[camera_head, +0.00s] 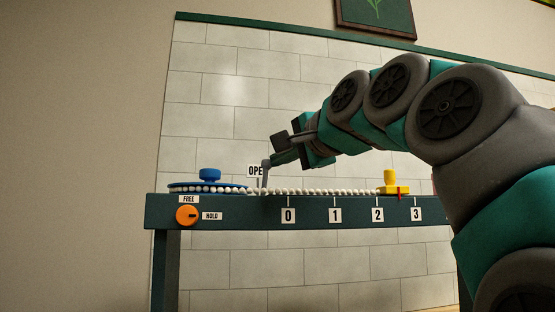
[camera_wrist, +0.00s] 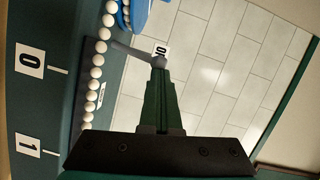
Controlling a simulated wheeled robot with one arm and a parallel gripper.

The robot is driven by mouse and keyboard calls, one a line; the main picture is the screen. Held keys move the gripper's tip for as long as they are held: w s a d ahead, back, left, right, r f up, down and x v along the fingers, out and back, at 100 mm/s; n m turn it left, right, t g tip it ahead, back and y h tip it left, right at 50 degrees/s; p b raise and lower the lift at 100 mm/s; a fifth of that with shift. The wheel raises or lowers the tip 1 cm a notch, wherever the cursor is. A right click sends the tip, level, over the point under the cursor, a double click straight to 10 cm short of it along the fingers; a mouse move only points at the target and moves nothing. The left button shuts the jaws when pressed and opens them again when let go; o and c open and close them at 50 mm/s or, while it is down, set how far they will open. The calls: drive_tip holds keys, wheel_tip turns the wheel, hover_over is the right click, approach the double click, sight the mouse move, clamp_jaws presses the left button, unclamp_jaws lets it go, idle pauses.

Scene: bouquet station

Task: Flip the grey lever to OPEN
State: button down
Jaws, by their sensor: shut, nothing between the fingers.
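The grey lever (camera_head: 265,176) stands nearly upright at the back of the table, beside the OPEN label (camera_head: 255,170), whose last letter is covered. In the wrist view the lever (camera_wrist: 130,50) reaches from near the white beads towards my fingertips. My gripper (camera_head: 274,163) is shut and empty, with its tips at the lever's top end. In the wrist view the gripper (camera_wrist: 160,72) also meets the lever's end; I cannot tell whether they touch. Part of the label (camera_wrist: 160,52) shows just beyond the tips.
A string of white beads (camera_head: 320,191) runs along the green table (camera_head: 260,212) from a blue wheel (camera_head: 209,176) to a yellow slider (camera_head: 392,186). An orange knob (camera_head: 187,215) with FREE and HOLD labels is on the front. A tiled wall (camera_head: 230,90) stands behind.

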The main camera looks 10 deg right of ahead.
drive_tip(key=shift+d+f, duration=0.1)
drive_tip(key=shift+d, duration=0.3)
drive_tip(key=s+d, duration=0.2)
drive_tip(key=d, duration=0.1)
drive_tip(key=shift+s, duration=0.1)
drive_tip(key=v, duration=0.9)
drive_tip(key=shift+s+f+b, duration=0.25)
drive_tip(key=shift+s+b, duration=0.05)
